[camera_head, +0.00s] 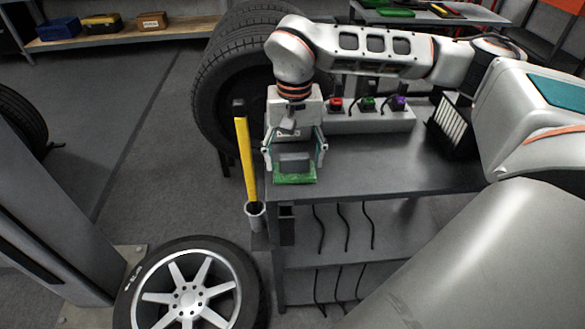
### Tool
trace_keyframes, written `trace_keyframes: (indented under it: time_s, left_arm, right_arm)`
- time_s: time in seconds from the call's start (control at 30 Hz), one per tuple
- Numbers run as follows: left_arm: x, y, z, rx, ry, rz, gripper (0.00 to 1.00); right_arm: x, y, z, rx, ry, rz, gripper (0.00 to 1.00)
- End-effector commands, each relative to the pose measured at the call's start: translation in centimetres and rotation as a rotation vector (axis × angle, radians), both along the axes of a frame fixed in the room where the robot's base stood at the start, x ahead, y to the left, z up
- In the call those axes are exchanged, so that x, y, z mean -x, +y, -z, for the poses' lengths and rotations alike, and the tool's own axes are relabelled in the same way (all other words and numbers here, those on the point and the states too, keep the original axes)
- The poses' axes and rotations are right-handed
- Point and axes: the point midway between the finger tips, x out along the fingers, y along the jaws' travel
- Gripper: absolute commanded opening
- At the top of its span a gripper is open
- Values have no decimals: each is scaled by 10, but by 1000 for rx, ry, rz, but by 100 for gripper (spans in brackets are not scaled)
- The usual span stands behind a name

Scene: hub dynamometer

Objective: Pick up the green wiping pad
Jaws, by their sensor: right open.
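The green wiping pad (295,179) lies flat at the near left corner of the grey workbench (390,175). A grey block shows on top of it, between the fingers. My right gripper (293,158) points down over the pad with its fingers spread, one to each side of the block. I cannot tell whether the fingers touch it. My left gripper is not in view.
A yellow bar (245,160) stands upright in a holder at the bench's left edge. Red, green and purple items sit on a grey block (375,121) behind. A black ribbed object (452,128) stands at right. A wheel (190,290) lies lower left. The bench middle is clear.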

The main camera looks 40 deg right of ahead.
Motion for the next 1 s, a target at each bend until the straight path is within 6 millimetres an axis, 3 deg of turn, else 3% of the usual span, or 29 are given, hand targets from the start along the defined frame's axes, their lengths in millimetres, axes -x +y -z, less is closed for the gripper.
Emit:
trace_keyframes:
  time_s: [0.2, 0.37, 0.77, 1.0]
  left_arm:
    - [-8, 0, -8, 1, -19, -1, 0]
    - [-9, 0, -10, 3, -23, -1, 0]
    - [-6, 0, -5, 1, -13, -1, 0]
    - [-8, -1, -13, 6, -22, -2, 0]
  right_arm:
    - [-1, 0, -1, 0, -4, 0, 65]
    - [0, 0, -1, -1, -3, 0, 26]
    - [-1, 0, -4, -1, -4, 0, 26]
    - [-1, 0, -32, -1, -10, -1, 26]
